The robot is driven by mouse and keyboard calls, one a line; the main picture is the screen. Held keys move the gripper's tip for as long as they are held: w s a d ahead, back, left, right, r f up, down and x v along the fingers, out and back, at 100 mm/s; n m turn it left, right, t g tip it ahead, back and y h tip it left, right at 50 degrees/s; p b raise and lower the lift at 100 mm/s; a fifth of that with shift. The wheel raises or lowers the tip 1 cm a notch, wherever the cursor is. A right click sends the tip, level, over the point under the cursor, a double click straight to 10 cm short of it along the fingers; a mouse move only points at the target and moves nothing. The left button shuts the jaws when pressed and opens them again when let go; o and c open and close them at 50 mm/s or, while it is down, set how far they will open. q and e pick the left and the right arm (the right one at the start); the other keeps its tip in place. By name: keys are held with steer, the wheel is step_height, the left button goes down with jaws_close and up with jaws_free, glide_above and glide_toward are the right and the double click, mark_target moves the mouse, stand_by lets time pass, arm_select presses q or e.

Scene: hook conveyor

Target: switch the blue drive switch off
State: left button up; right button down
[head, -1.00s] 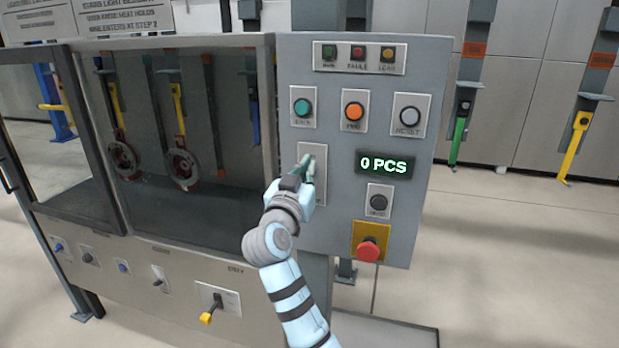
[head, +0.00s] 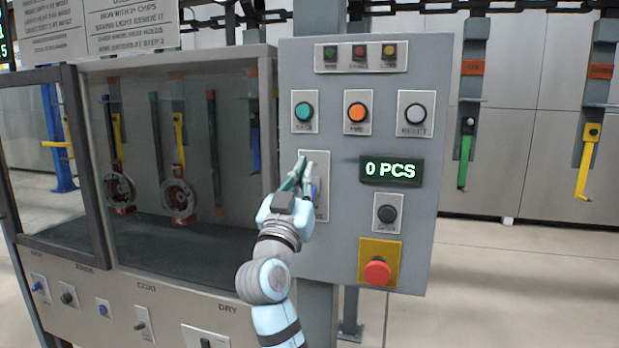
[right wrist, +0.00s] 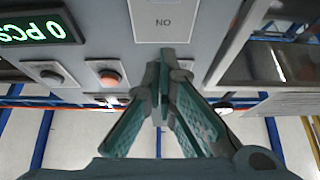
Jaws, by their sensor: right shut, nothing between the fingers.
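The blue drive switch (head: 316,188) is on a tall pale plate (head: 320,214) at the left side of the grey control panel. In the head view only a small blue part of it shows, just right of my right gripper's fingers, and the rest is hidden. My right gripper (head: 303,164) is shut and empty, its tips in front of the plate's upper part. I cannot tell whether it touches the switch. In the right wrist view the closed fingers (right wrist: 162,60) point at a pale plate marked NO (right wrist: 165,20). My left gripper is out of view.
The panel carries green (head: 304,112), orange (head: 356,112) and grey reset (head: 415,114) buttons, a 0 PCS display (head: 391,170), a dark knob (head: 387,214) and a red emergency button (head: 377,271). A glazed cabinet (head: 270,90) stands left; smaller switches line its lower front.

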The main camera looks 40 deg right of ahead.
steer(key=d+f+b+v, duration=0.1)
steer(key=f+b+v, duration=0.1)
steer(key=v, duration=0.8)
steer(key=shift+w+b, duration=0.4)
steer(key=shift+b, duration=0.05)
steer(key=shift+r, duration=0.1)
